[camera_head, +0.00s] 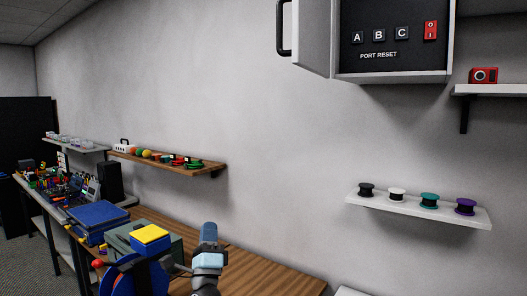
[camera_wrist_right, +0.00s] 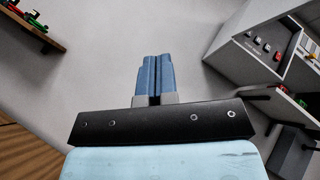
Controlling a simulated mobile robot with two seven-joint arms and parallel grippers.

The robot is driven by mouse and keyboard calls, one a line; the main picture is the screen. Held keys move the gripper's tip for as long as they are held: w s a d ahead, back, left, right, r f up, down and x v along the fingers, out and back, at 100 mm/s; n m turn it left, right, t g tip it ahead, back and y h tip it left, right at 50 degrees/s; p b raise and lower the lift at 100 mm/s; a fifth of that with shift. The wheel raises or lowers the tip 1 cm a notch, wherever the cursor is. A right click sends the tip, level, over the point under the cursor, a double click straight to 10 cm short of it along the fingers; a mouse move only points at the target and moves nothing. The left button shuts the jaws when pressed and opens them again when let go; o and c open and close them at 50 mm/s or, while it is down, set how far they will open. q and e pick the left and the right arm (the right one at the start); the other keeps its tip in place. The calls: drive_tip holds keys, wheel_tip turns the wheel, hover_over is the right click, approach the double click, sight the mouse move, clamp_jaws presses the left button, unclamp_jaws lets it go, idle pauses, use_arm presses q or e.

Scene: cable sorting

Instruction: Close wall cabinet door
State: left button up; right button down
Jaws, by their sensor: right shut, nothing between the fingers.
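The wall cabinet (camera_head: 391,77) hangs at the upper right of the head view, cut off by the top edge. Its white door (camera_head: 312,40) stands open, swung out to the left, with a black handle (camera_head: 283,28) on its outer side. Inside is a dark panel marked A, B, C and PORT RESET, with a red switch (camera_head: 430,30). My right gripper (camera_head: 209,232) is low in the middle, below and left of the door and apart from it. Its blue fingers (camera_wrist_right: 155,75) are shut and empty. The cabinet also shows at the wrist view's upper right (camera_wrist_right: 240,62). My left gripper is out of view.
A white shelf (camera_head: 415,209) with several spools is below the cabinet. Another shelf (camera_head: 490,90) with a red device is to its right. A wooden shelf (camera_head: 170,164) and a cluttered workbench (camera_head: 270,270) are at left and below. The wall between is bare.

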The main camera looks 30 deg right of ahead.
wheel_tip(320, 180, up, 28)
drive_tip(key=d+m+g+h, duration=0.2)
drive_tip(key=m+g+h, duration=0.9)
drive_tip(key=m+g, duration=1.65)
drive_tip(key=s+a+r+m+t+y+b, duration=0.1)
drive_tip(key=s+a+r+m+y, duration=0.15)
drive_tip(key=r+m, duration=0.3)
drive_tip(key=s+a+r+m+t+y, duration=0.1)
drive_tip(key=s+r+m+y, duration=0.15)
drive_tip(key=r+m, duration=0.35)
drive_tip(key=s+a+r+m+t+y+b, duration=0.15)
drive_tip(key=s+r+m, duration=0.25)
drive_tip(key=r, duration=0.4)
drive_tip(key=s+d+p, duration=0.2)
drive_tip(key=d+p, duration=0.1)
drive_tip(key=d, duration=0.9)
drive_tip(key=shift+s, duration=0.3)
drive_tip(key=shift+d+f+g, duration=0.1)
drive_tip(key=shift+f+g, duration=0.05)
drive_tip(key=shift+g, duration=0.15)
